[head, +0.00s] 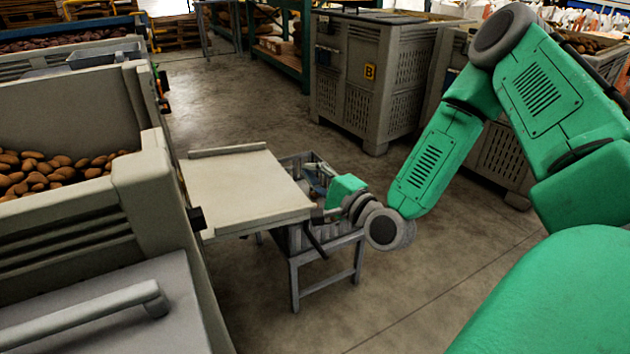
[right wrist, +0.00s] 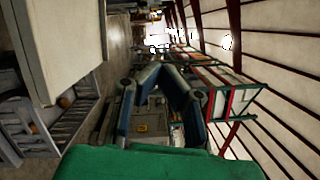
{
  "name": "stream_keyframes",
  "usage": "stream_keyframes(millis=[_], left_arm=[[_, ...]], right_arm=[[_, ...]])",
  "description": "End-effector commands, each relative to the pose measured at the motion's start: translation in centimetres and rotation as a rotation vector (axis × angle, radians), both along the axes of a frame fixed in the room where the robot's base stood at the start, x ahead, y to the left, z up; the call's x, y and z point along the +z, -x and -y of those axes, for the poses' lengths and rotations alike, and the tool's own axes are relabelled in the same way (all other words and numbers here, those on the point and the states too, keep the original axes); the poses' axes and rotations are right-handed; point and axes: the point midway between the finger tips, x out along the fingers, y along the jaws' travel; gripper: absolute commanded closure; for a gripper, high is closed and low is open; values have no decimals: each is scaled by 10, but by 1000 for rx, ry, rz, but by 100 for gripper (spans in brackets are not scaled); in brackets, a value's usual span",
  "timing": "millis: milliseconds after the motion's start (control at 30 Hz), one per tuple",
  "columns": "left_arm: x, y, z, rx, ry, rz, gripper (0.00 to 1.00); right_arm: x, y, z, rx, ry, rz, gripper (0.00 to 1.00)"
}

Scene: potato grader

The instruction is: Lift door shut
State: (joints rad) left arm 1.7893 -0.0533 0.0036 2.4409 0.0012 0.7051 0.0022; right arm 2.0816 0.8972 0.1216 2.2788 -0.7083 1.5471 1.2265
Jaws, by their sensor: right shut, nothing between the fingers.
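The door (head: 245,188) is a flat beige panel with a raised lip along its far edge. It stands out nearly level from the side of the potato hopper (head: 140,190). My right gripper (head: 322,215) is shut and empty at the door's right-hand edge; whether it touches the edge I cannot tell. In the right wrist view the door (right wrist: 65,40) fills the upper left, and the dark gripper fingers (right wrist: 160,72) show beside it. My left gripper is not in view.
A grey slatted crate (head: 290,240) on a stand sits under the door's right side. Potatoes (head: 55,172) lie in the hopper. A large grey bin (head: 375,75) marked B stands behind. A grey cover with a handle (head: 90,310) is at the lower left. The floor at the front right is clear.

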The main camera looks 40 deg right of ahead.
Motion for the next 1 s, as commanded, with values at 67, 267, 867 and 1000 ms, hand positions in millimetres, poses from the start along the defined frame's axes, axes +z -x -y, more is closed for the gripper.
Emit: stream_keyframes(millis=[67, 267, 867, 1000], left_arm=[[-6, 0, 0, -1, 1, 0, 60], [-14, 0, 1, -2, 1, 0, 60], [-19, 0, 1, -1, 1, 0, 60], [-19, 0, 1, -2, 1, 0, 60]], right_arm=[[-1, -18, 1, 0, 4, 3, 100], [3, -55, -5, 3, 2, 0, 100], [12, -60, -36, -3, 1, -2, 100], [12, -60, -37, -2, 3, -2, 100]])
